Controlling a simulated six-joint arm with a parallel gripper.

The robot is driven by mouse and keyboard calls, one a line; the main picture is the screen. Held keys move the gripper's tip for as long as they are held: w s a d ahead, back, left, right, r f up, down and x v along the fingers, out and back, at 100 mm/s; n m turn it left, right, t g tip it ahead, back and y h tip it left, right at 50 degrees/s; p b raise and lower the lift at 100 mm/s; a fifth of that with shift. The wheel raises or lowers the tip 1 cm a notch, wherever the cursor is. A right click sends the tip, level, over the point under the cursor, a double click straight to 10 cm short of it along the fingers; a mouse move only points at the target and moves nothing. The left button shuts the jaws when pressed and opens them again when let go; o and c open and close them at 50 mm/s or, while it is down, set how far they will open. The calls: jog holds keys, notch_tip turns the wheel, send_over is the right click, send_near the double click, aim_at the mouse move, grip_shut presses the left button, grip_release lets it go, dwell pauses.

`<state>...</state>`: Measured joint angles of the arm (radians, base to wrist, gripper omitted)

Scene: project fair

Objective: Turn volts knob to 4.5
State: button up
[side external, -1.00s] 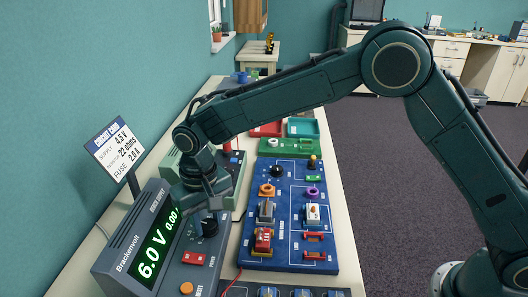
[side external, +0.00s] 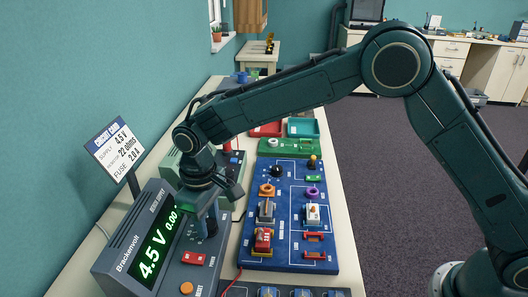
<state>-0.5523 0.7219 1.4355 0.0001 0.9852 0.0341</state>
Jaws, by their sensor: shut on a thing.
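The grey Brackenvolt power supply (side external: 128,246) stands at the lower left, and its green display (side external: 157,244) reads 4.5 V and 0.00. The dark volts knob (side external: 209,229) sits on the sloped panel beside the display and is partly covered by my gripper (side external: 207,222). My gripper points down from above and is shut on the knob. A sign (side external: 117,147) behind the supply reads supply 4.5 V, 22 ohms and fuse 2.0 A.
A red switch (side external: 193,258) and an orange button (side external: 186,288) are on the supply close to the knob. A blue circuit board (side external: 289,236) with several parts lies to the right. Red and green trays (side external: 302,128) stand further back.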

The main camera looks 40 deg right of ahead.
aim_at(208, 223)
jog(key=shift+r, duration=0.1)
jog(key=o, duration=1)
jog(key=shift+c, duration=0.2)
notch_tip(208, 223, up, 14)
dwell(0.5)
